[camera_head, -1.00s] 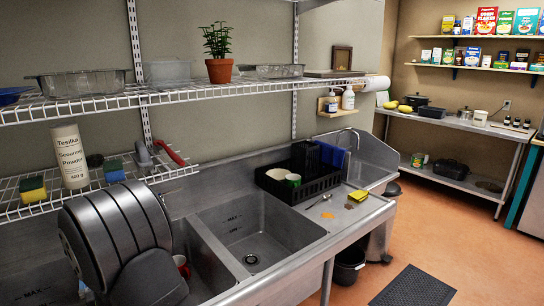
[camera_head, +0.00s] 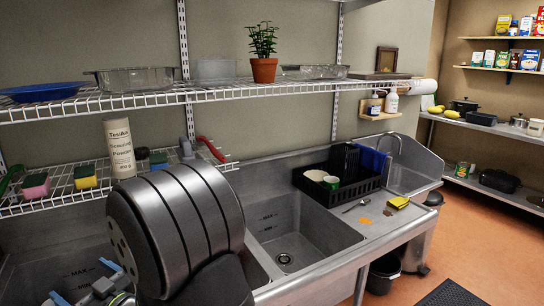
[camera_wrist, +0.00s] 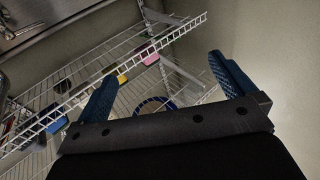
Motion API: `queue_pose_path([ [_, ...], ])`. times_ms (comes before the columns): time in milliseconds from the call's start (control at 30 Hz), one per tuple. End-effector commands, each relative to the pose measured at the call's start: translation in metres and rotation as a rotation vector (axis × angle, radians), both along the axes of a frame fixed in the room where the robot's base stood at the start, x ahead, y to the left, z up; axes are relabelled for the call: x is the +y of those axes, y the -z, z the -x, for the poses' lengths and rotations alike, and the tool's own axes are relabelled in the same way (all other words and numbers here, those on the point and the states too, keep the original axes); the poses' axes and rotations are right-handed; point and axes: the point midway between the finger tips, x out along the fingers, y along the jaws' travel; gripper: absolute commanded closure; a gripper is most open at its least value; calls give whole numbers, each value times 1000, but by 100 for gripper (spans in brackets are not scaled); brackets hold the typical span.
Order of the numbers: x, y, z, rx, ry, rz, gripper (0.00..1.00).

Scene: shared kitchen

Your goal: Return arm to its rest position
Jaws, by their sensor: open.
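My gripper (camera_head: 85,284) shows at the lower left edge of the head view, partly cut off and partly behind my own arm. In the wrist view my gripper (camera_wrist: 165,88) has its two blue fingers spread wide apart, with nothing held between them. It faces the wire shelves (camera_wrist: 75,85), which show beyond the fingers. My dark, rounded arm links stand in front of the sink's left part and hide it.
The upper wire shelf (camera_head: 230,93) holds a blue plate (camera_head: 40,92), glass dishes and a potted plant (camera_head: 263,50). The lower shelf (camera_head: 60,196) holds sponges and a powder container (camera_head: 120,148). A black dish rack (camera_head: 338,185) stands beside the open sink basin (camera_head: 290,248).

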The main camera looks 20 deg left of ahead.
Motion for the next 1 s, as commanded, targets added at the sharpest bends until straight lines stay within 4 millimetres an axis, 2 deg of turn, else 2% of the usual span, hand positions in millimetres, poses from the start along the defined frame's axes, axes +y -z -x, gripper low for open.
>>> queue_pose_path([
  [467,-15,-13,90,-12,-340,39,0],
  [1000,-61,-8,182,-25,-706,160,0],
])
